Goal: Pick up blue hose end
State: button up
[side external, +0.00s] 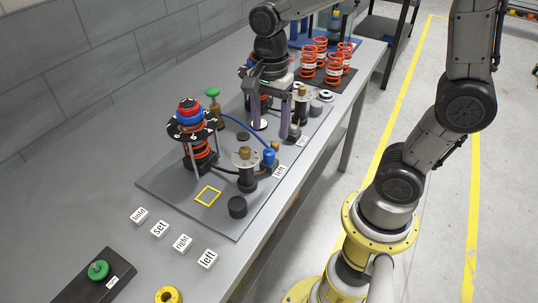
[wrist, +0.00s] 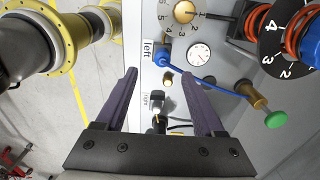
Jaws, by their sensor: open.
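The blue hose end (side external: 269,158) is a short blue cylinder near the "left" label, with a small brass piece beside it. In the wrist view the hose end (wrist: 165,53) shows just beyond my fingertips, roughly between them in line. A thin blue hose (side external: 236,121) curves from it to a brass fitting near a green knob (side external: 212,92). My gripper (side external: 270,126) is open and empty above the plate, behind the hose end in the side view. Its two purple fingers (wrist: 159,72) point towards the plate in the wrist view. Nothing lies between them.
A numbered dial post (side external: 245,158) stands close to the hose end. A red spring tower (side external: 200,148) stands at the left and several orange springs (side external: 322,62) at the back. The table's right edge is close.

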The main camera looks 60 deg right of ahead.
aim_at(269, 150)
jog(key=f, duration=0.9)
jog(key=shift+w+d, duration=0.1)
jog(key=shift+w, duration=0.1)
jog(key=shift+r, duration=0.1)
grip_shut()
